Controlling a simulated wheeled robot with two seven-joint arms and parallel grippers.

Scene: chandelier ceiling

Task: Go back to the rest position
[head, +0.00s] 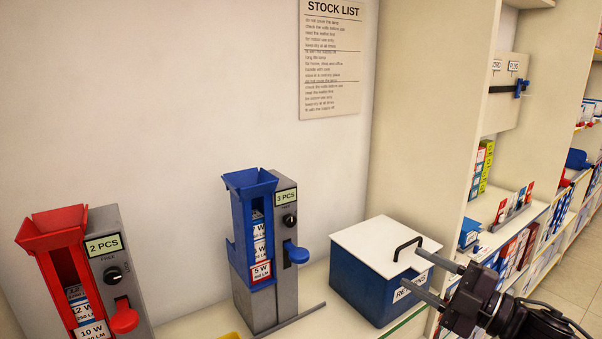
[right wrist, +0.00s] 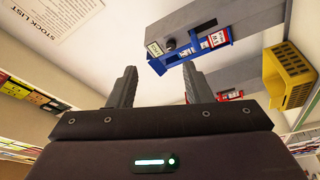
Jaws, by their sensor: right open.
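My right gripper (head: 432,282) is at the lower right of the head view, in front of the blue returns box (head: 375,290) with its white lid and black handle. Its two fingers are apart with nothing between them. In the right wrist view the open fingers (right wrist: 160,88) point toward the shelf wall, and the space between them is empty. My left gripper is not in view.
A blue dispenser (head: 262,250) marked 3 PCS and a red dispenser (head: 85,270) marked 2 PCS stand on the shelf. A yellow basket (right wrist: 289,76) shows in the right wrist view. Stocked shelves (head: 505,220) lie to the right.

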